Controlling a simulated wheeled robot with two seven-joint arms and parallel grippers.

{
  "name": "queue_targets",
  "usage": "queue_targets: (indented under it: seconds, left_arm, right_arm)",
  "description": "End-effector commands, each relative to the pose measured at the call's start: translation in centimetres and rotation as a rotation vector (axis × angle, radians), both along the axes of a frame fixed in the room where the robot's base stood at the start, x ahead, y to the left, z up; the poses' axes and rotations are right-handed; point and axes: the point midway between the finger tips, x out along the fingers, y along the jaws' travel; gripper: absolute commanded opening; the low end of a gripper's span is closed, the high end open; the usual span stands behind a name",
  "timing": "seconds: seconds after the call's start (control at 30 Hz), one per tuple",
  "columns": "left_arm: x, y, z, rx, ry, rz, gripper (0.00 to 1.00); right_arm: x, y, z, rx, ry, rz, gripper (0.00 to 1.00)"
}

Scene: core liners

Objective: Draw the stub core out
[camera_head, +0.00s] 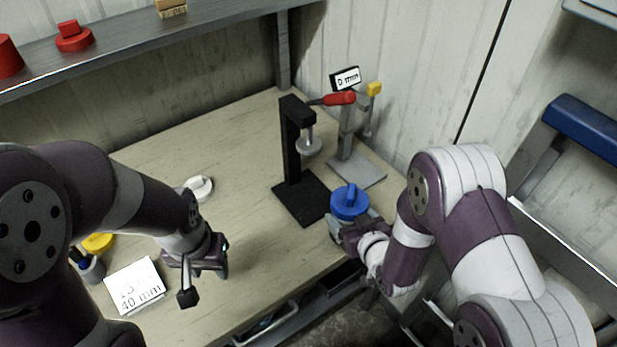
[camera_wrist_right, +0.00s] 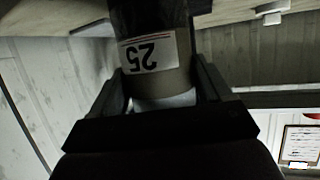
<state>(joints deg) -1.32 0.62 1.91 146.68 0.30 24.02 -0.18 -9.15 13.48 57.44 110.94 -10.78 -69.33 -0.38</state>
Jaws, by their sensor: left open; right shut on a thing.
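The right gripper (camera_head: 350,230) is shut on a cylinder with a blue cap (camera_head: 349,202) near the table's right front edge. In the right wrist view the fingers (camera_wrist_right: 164,98) lie on both sides of this grey-brown liner (camera_wrist_right: 164,84), whose label reads 25 upside down. Its upper part is dark there, and no core inside it shows. My left gripper (camera_head: 204,281) is open and empty, pointing down above the table's front part, to the right of a white card (camera_head: 135,287) and well apart from the liner.
A black press stand (camera_head: 292,150) and a grey stand with a red handle (camera_head: 348,140) stand at the back right. A white round cap (camera_head: 199,187), a yellow cap (camera_head: 98,243) and a pen cup (camera_head: 91,268) are on the left. The middle of the table (camera_head: 250,235) is clear.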

Motion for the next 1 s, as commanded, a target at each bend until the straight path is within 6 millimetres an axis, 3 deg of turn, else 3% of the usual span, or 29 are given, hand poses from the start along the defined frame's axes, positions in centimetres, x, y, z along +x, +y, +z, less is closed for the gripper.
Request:
queue_targets:
  seconds: [0.53,1.0]
  left_arm:
    - [0.0,0.0,3.4,0.000,0.000,0.000,0.43]
    - [0.0,0.0,3.4,0.000,0.000,0.000,0.43]
  right_arm:
    - [0.1,0.0,4.1,0.001,-0.004,0.000,0.47]
    - [0.1,-0.4,3.8,0.002,-0.002,-0.013,0.47]
